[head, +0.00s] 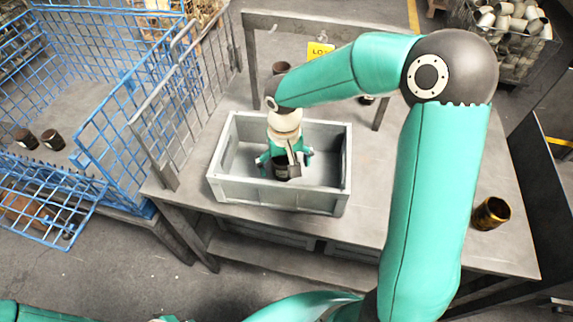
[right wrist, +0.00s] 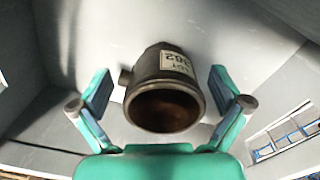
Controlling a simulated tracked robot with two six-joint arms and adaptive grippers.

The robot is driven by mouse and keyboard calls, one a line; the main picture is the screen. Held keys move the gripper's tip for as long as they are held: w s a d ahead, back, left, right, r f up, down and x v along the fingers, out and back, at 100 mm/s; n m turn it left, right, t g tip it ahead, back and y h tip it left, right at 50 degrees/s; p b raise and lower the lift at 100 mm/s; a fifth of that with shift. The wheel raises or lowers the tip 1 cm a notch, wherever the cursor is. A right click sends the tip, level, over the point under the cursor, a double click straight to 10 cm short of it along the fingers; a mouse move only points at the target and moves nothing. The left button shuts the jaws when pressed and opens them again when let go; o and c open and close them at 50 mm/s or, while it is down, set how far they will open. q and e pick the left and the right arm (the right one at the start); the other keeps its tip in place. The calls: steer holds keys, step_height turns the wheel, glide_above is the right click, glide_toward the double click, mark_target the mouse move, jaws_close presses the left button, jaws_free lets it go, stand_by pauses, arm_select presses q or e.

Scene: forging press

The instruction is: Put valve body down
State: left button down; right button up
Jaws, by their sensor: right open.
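A dark brown valve body (right wrist: 165,100) with a pale lot label and a short side stub is inside the grey bin (head: 277,197). In the right wrist view its round open end faces the camera. In the head view the valve body (head: 281,170) is partly covered by my right gripper (head: 285,159), which reaches down into the bin. The right gripper's fingers (right wrist: 160,87) are spread on both sides of the valve body, with a visible gap on each side. My left gripper is not in view.
The bin stands on a grey table (head: 395,190). A blue wire cage (head: 120,105) with two dark parts (head: 40,139) is at the left. A yellow lot sign (head: 320,52) is behind. The bin's right part is empty.

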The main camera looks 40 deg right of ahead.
step_height(320, 180, up, 11)
steer(key=shift+r, duration=0.2)
steer(key=shift+s, duration=0.1)
stand_by(0.5)
